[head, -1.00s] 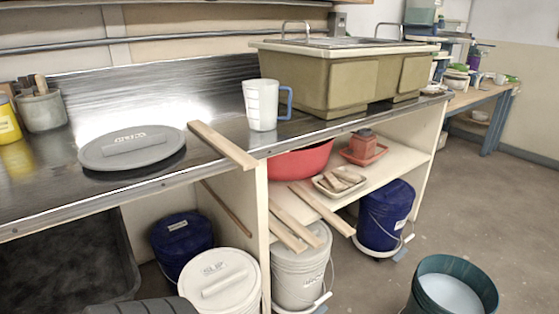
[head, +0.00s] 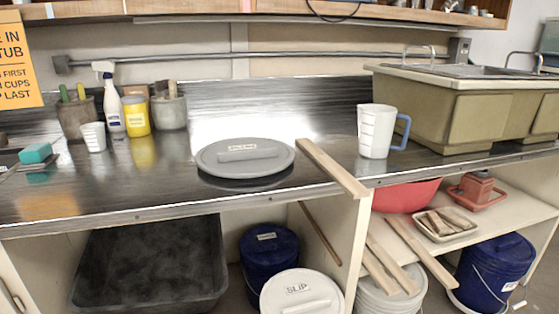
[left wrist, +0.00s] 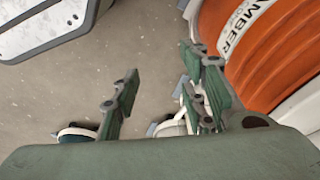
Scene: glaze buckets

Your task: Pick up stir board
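A long pale wooden board (head: 332,168) lies on the metal counter beside the grey lid, its near end jutting past the front edge. Several similar wooden strips (head: 420,250) lean or lie at the shelf below, over a white bucket; I cannot tell by looks which one is the stir board. My left gripper (left wrist: 165,65) shows only in the left wrist view, open, with nothing between its green finger pads. Grey floor lies beyond it, and an orange bucket (left wrist: 270,45) with an "AMBER" label stands close on the right. No gripper shows in the head view.
On the counter stand a grey round lid (head: 245,158), a white jug (head: 376,132) with a blue handle, a spray bottle (head: 110,100) and tool pots. A big tan sink (head: 460,105) stands at right. Below are a dark tub (head: 150,262) and lidded buckets (head: 270,252).

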